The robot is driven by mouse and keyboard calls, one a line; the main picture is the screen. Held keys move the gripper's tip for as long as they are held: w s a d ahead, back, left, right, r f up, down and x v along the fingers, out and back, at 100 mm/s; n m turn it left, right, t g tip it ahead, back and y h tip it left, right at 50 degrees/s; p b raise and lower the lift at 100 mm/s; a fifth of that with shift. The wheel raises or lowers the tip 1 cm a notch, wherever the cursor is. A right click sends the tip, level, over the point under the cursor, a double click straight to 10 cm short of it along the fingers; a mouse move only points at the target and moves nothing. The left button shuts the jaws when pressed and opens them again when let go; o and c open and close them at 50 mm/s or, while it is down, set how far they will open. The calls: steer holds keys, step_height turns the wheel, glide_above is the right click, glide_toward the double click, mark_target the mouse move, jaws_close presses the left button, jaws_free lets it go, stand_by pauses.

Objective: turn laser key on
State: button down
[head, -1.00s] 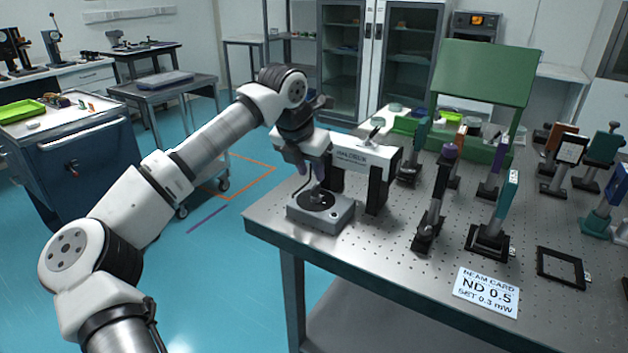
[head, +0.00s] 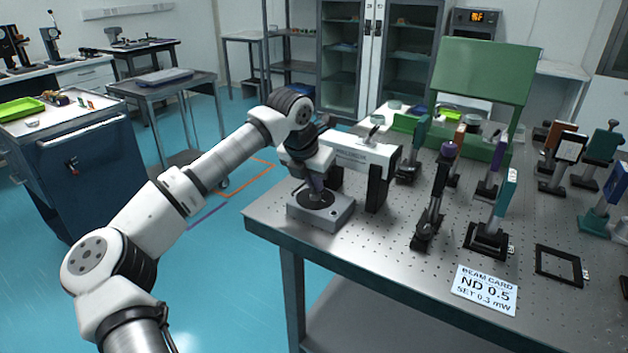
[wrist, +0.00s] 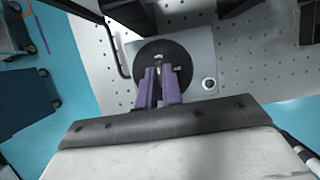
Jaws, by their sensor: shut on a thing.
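The laser key box (head: 335,214) is a grey box with a round black dial plate (head: 302,199) on top, at the near left corner of the optical table. In the wrist view the black plate (wrist: 184,56) lies under my fingertips, with a small round silver button (wrist: 209,83) on the box beside it. My gripper (head: 317,187) points down at the plate. Its two purple fingers (wrist: 160,80) are close together, shut on the key at the plate's middle. The key is mostly hidden between the fingers; only a small light bit (wrist: 158,57) shows near the tips.
The white laser housing (head: 362,155) on black posts stands right behind the box. Several optic mounts, a green panel (head: 484,72) and a beam card (head: 485,290) reading ND 0.5, SET 0.3 mW are further right. The table edge (head: 330,262) is close in front.

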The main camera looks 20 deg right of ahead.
steer(key=shift+m, duration=0.4)
steer(key=m+g+p, duration=0.1)
steer(key=m, duration=0.1)
steer(key=m+g+h+p, duration=0.1)
steer(key=m, duration=0.1)
steer(key=shift+w+r+m+p, duration=0.15)
steer(key=shift+m+p, duration=0.15)
steer(key=shift+m, duration=0.1)
steer(key=m+g+p, duration=0.2)
steer(key=m+p, duration=0.1)
steer(key=m, duration=0.2)
steer(key=shift+w, duration=0.15)
steer(key=m+g+p, duration=0.1)
steer(key=m+p, duration=0.1)
steer(key=m, duration=0.2)
steer(key=shift+y, duration=0.4)
steer(key=shift+w+d+m+g+y+p, duration=0.1)
steer(key=shift+m+g+y+p, duration=0.3)
steer(key=shift+m, duration=0.4)
steer(key=shift+w+m+g+y+p, duration=0.1)
steer(key=shift+m+g+p, duration=0.1)
steer(key=shift+m+p, duration=0.45)
steer(key=shift+m, duration=0.35)
steer(key=c, duration=1.6)
jaws_free()
steer(key=shift+o, duration=0.2)
